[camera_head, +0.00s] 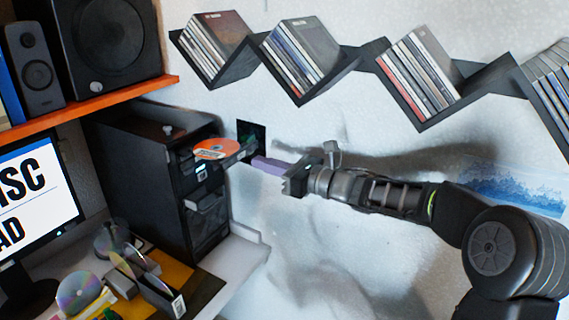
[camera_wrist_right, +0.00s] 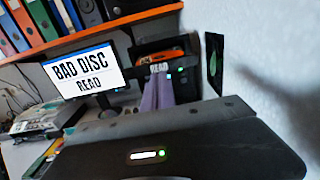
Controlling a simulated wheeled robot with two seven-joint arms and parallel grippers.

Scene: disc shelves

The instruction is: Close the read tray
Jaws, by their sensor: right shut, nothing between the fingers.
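The read tray (camera_head: 243,153) sticks out of the upper part of a black disc tower (camera_head: 150,175), with an orange disc (camera_head: 212,147) lying at it. My right gripper (camera_head: 256,162) has purple fingers, shut together and empty. Its fingertips are beside the outer end of the tray; I cannot tell whether they touch it. In the right wrist view, the fingers (camera_wrist_right: 157,93) point toward the dark tower front, and the orange disc (camera_wrist_right: 160,58) shows just beyond their tips. My left gripper is not in view.
A monitor (camera_head: 38,195) reading "BAD DISC READ" in the wrist view stands left of the tower. Loose discs (camera_head: 80,290) lie on the desk. An orange shelf (camera_head: 95,103) with speakers is above. Zigzag disc shelves (camera_head: 360,58) hang on the wall above my right arm.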

